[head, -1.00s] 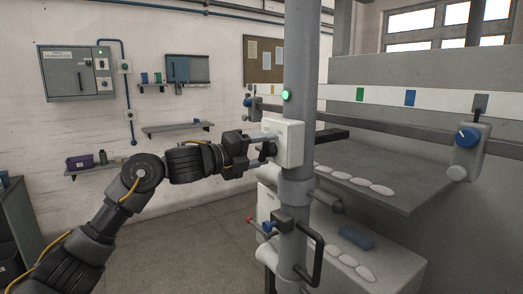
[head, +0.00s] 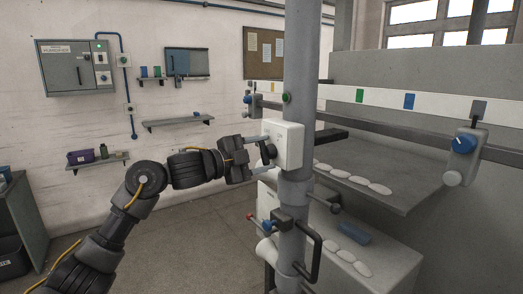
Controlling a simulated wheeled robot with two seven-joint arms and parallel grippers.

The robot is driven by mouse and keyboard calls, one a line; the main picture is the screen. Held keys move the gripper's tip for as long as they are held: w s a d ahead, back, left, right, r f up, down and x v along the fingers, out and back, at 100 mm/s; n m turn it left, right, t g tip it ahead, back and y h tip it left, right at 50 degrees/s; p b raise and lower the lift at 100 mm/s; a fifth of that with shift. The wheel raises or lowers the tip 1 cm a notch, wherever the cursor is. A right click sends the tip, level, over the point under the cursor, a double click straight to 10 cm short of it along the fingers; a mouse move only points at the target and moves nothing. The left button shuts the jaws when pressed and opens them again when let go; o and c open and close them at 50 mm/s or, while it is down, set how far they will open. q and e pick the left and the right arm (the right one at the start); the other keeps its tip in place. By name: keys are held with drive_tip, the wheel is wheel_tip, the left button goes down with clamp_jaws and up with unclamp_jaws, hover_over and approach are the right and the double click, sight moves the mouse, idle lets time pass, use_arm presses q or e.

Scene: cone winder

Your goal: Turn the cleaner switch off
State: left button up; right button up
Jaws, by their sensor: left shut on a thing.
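The cleaner switch is a white box (head: 288,144) on the grey upright pipe, with a dark knob (head: 268,153) on its left face. My left gripper (head: 260,156) reaches in from the left and is shut on the knob, its fingers one above the other. The fingers partly hide the knob. The round green lamp (head: 286,98) on the pipe above the box is dark. My right gripper is out of view.
The grey pipe (head: 299,60) stands close to my left gripper. Below the box are a blue-handled valve (head: 268,226) and a black handle (head: 314,255). A machine shelf (head: 400,190) with several white pieces is at right.

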use_arm(q)
drive_tip(key=shift+f+n, duration=0.1)
drive_tip(key=shift+n, duration=0.5)
drive_tip(key=o, duration=1)
drive_tip(key=b+v, duration=0.4)
drive_tip(key=v, duration=0.6)
drive_tip(key=shift+s+a, duration=0.25)
drive_tip(key=shift+a, duration=0.05)
